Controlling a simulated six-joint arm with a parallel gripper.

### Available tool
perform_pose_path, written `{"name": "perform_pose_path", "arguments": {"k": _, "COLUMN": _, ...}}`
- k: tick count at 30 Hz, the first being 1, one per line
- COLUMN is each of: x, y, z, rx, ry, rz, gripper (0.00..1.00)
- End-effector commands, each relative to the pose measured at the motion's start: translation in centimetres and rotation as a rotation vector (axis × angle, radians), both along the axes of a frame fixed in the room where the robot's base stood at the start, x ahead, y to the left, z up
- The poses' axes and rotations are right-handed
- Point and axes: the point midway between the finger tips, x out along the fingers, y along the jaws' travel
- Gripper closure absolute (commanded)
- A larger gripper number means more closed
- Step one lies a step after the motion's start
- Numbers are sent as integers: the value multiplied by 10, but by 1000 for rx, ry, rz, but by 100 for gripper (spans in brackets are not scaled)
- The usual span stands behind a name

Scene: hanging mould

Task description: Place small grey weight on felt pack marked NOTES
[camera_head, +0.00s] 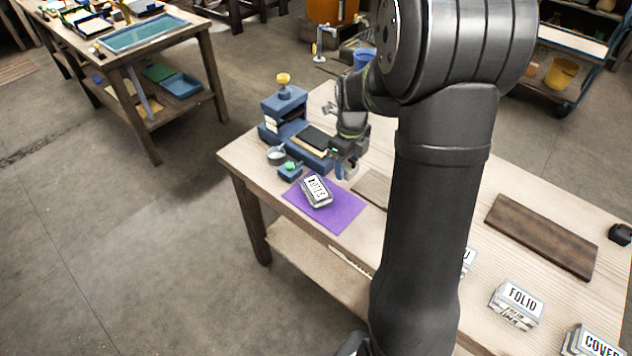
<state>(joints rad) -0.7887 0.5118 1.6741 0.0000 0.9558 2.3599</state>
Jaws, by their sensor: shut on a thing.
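The pack marked NOTES (316,191) is a grey-white stack with a black-lettered label, lying on a purple mat (343,215) near the table's left edge. My gripper (346,170) hangs just above and right of the pack, near the mat's back edge, apart from the pack. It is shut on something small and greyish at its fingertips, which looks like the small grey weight. The fingers and this thing are tiny in the view, so its shape and the exact grip are hard to make out. I see no weight on top of the NOTES pack.
A blue press-like stand (284,103) with a yellow knob, a small pot (277,156) and a blue box with something green (290,170) stand behind the mat. Packs marked FOLIO (518,303) and COVER (592,343) and a dark board (541,236) lie right. My arm hides the table's middle.

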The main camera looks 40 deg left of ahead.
Motion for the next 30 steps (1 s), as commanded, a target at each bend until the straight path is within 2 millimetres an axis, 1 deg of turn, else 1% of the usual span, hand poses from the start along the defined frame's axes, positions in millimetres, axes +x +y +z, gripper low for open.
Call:
{"name": "perform_pose_path", "arguments": {"k": 1, "x": -5, "y": 13, "z": -8, "rx": -2, "ry": 2, "rz": 6, "gripper": 84}}
{"name": "perform_pose_path", "arguments": {"k": 6, "x": -19, "y": 48, "z": -32, "rx": -2, "ry": 1, "rz": 5, "gripper": 84}}
{"name": "perform_pose_path", "arguments": {"k": 9, "x": -24, "y": 65, "z": -42, "rx": 0, "ry": 0, "rz": 4, "gripper": 84}}
{"name": "perform_pose_path", "arguments": {"k": 12, "x": -28, "y": 75, "z": -48, "rx": 0, "ry": 0, "rz": 2, "gripper": 84}}
{"name": "perform_pose_path", "arguments": {"k": 17, "x": -30, "y": 79, "z": -55, "rx": 0, "ry": 0, "rz": 0, "gripper": 84}}
{"name": "perform_pose_path", "arguments": {"k": 24, "x": -30, "y": 78, "z": -88, "rx": -2, "ry": 2, "rz": 0, "gripper": 84}}
{"name": "perform_pose_path", "arguments": {"k": 26, "x": -29, "y": 78, "z": -91, "rx": 0, "ry": 0, "rz": 0, "gripper": 84}}
{"name": "perform_pose_path", "arguments": {"k": 30, "x": -29, "y": 79, "z": -90, "rx": 1, "ry": -1, "rz": 0, "gripper": 84}}
